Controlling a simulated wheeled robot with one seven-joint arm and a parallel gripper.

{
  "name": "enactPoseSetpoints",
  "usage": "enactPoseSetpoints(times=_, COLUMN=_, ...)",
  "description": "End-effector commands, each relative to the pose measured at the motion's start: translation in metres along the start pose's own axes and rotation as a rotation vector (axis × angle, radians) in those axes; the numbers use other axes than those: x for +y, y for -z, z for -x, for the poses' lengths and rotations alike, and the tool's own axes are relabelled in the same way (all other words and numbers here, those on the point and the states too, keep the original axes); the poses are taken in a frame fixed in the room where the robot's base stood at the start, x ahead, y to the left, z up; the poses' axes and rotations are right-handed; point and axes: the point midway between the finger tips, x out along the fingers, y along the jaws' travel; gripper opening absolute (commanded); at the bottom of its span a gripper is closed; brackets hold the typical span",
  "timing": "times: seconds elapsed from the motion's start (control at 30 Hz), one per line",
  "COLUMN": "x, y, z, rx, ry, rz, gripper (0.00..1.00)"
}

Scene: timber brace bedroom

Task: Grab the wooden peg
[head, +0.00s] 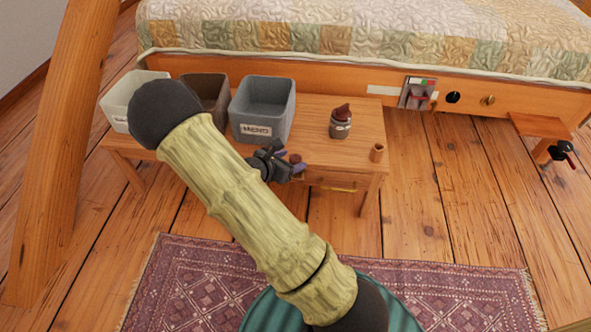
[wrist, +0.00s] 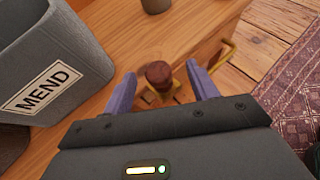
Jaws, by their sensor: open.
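A small dark reddish-brown wooden peg (wrist: 158,74) stands between the spread fingers of my gripper (wrist: 160,80) in the wrist view, near the table's front edge. In the head view the peg (head: 295,158) is a small reddish spot at my gripper (head: 288,164), partly hidden by the fingers. The purple fingers are open, one on each side of it, with gaps visible. Its lower part is hard to make out against brown and yellowish parts below it.
The low wooden table (head: 330,107) also bears a grey bin labelled MEND (head: 262,103), other bins to its left, a dark jar (head: 340,125) with a brown top and a small wooden cylinder (head: 377,152) at the right corner. A brass drawer handle (wrist: 228,52) juts out beside my right finger.

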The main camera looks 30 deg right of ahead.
Motion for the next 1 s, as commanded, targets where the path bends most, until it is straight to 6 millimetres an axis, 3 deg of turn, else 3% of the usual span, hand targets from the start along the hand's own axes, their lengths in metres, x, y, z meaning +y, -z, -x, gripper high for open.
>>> enactPoseSetpoints(times=0.47, x=0.001, y=0.002, z=-0.009, rx=0.001, ry=-0.001, rz=0.000, gripper=0.58)
enactPoseSetpoints(times=0.77, x=0.004, y=0.012, z=-0.039, rx=0.000, ry=0.001, rz=-0.002, gripper=0.58)
enactPoseSetpoints(times=1.0, x=0.004, y=0.009, z=-0.058, rx=0.001, ry=0.000, rz=-0.002, gripper=0.58)
